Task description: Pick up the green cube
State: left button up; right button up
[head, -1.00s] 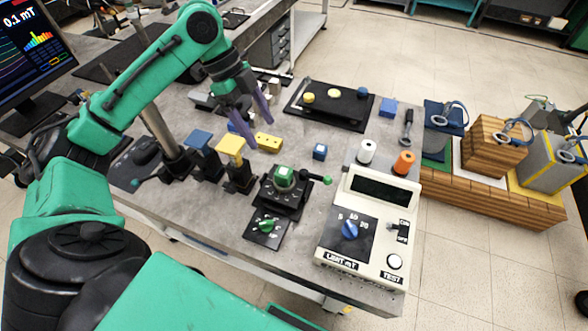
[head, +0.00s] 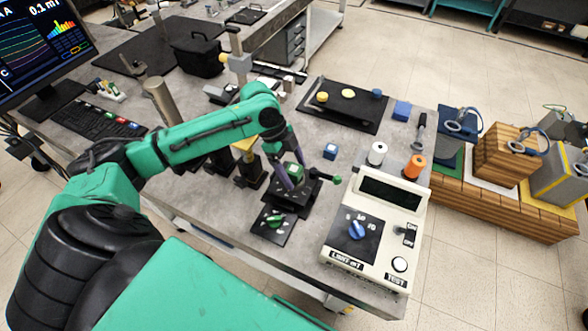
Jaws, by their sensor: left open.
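The green cube (head: 294,173) sits on a black stand (head: 290,195) with a green-tipped lever, near the middle of the grey table. My left gripper (head: 295,178) points down over the stand, its purple fingers open on either side of the cube. One finger covers part of the cube's left side. I cannot tell whether either finger touches the cube. My right gripper is not in view.
A white meter (head: 376,232) stands close on the right, with white (head: 377,153) and orange (head: 414,167) spools behind it. A black plate with a green knob (head: 274,221) lies in front.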

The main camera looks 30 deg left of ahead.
pick_arm(q)
grip_shut()
